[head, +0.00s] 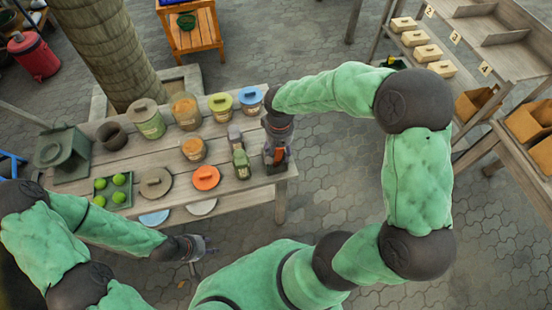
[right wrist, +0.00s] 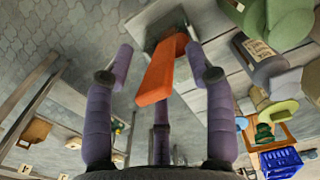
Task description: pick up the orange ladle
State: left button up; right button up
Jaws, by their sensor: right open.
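The orange ladle (right wrist: 163,75) shows in the right wrist view as a long flat orange handle, rising from a grey holder (right wrist: 168,22). Its lower part is hidden in the holder. In the head view a small orange part of the ladle (head: 279,155) shows at the right end of the table. My right gripper (right wrist: 159,52) is open, with its purple-grey fingers on either side of the handle and gaps visible. It points down over the holder in the head view (head: 277,140). My left gripper (head: 203,248) is open and empty in front of the table.
The wooden table (head: 240,194) carries several lidded jars, an orange disc (head: 206,177), a green tray (head: 101,187) and a green-grey figure (head: 241,163) close left of the holder. A shelf (head: 500,55) stands at the right. Paved floor between is clear.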

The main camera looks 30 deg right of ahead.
grip_shut()
jog(key=shift+s, duration=0.1)
dwell(0.3)
notch_tip(320, 180, up, 10)
jog(key=shift+p, duration=1.15)
